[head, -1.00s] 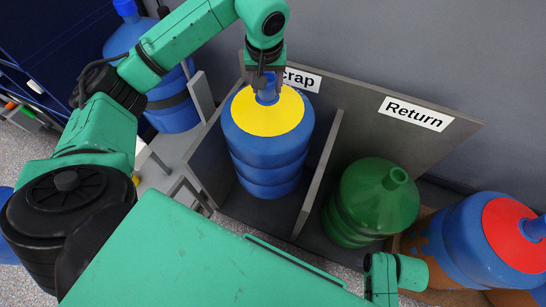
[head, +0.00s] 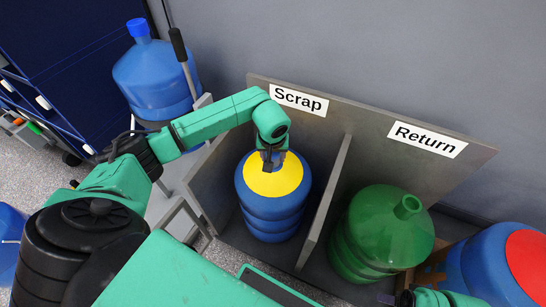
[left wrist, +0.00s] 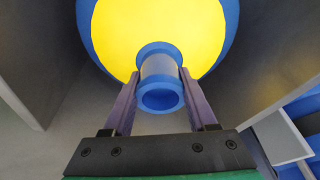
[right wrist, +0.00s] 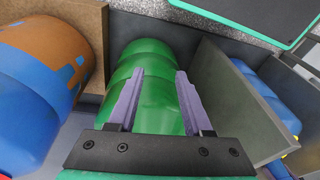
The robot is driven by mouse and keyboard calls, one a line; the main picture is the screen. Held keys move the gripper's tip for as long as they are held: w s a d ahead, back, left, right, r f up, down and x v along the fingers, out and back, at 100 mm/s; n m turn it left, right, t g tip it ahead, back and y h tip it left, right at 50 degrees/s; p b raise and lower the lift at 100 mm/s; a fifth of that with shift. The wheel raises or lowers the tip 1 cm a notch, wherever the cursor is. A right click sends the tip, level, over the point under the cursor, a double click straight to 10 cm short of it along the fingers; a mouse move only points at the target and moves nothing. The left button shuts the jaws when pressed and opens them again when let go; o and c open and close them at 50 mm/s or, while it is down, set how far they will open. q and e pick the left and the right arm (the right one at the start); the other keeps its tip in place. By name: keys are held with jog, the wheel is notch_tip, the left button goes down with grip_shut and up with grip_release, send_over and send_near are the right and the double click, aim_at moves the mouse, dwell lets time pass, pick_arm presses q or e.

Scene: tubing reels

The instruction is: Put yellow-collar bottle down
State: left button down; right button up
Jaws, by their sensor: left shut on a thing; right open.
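The yellow-collar bottle (head: 273,206) is blue with a yellow collar and stands upright in the bay under the Scrap sign (head: 299,100). It also shows in the left wrist view (left wrist: 112,32). My left gripper (head: 270,163) is above it, with its fingers on both sides of the blue neck (left wrist: 160,78), shut on it. The neck is mostly hidden by the gripper in the head view. Whether the bottle's base touches the bay floor is hidden. My right gripper (right wrist: 155,95) is open and empty, above the green bottle (right wrist: 150,62).
The green bottle also shows in the head view (head: 390,235) under the Return sign (head: 428,139). A grey divider (head: 326,205) separates the bays. A red-collar blue bottle (head: 480,265) stands at the right. A blue bottle (head: 150,75) stands on a cart at the left.

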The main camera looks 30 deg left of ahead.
pick_arm(q)
jog(key=shift+r, duration=0.15)
jog(key=shift+c, duration=1)
grip_release()
pick_arm(e)
jog(key=shift+a+f, duration=0.1)
pick_arm(q)
jog(key=shift+r, duration=0.15)
jog(key=p+v, duration=0.2)
jog(key=v, duration=0.9)
jog(key=shift+s+r+p, duration=0.25)
jog(key=shift+r+p, duration=0.05)
jog(key=shift+p, duration=0.05)
pick_arm(e)
notch_tip(320, 180, down, 7)
jog(key=shift+w+d, duration=0.35)
jog(key=shift+w, duration=0.05)
